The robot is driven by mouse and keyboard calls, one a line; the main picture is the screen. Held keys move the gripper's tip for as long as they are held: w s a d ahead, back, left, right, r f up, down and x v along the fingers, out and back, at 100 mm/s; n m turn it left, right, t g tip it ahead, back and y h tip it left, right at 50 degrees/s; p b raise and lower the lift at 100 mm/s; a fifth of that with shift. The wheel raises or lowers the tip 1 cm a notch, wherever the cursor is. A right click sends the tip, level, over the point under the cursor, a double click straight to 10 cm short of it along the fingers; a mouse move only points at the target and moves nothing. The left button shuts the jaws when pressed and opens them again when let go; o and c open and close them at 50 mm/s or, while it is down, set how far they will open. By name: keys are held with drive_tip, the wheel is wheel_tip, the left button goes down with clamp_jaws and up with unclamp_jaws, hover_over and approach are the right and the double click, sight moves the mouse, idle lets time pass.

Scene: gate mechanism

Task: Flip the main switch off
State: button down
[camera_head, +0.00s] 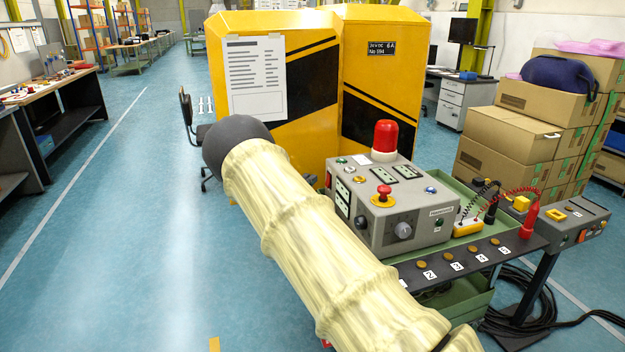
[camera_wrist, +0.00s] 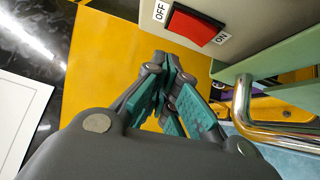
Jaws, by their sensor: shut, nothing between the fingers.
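The red rocker switch (camera_wrist: 194,25) sits on a light grey panel at the top of the wrist view. An OFF label (camera_wrist: 160,11) is at its left end and an ON label (camera_wrist: 222,38) at its right end. I cannot tell which way the rocker is tipped. My gripper (camera_wrist: 167,62) has its teal-padded fingers together and empty, with the tips just below the switch in the picture. Whether they touch the panel is unclear. In the head view the grey control box (camera_head: 408,223) stands on a green cart; my gripper is hidden there.
The box carries a red beacon (camera_head: 385,137), a red mushroom button (camera_head: 383,194) and a knob (camera_head: 403,231). A yellow cabinet (camera_head: 380,85) stands behind. A chrome rail (camera_wrist: 243,110) is right of my fingers. Cartons (camera_head: 505,145) are stacked at right.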

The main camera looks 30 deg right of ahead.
drive_tip(key=r+b+v, duration=0.1)
drive_tip(key=v, duration=0.8)
drive_tip(key=shift+s+a+r, duration=0.25)
drive_tip(key=shift+a, duration=0.15)
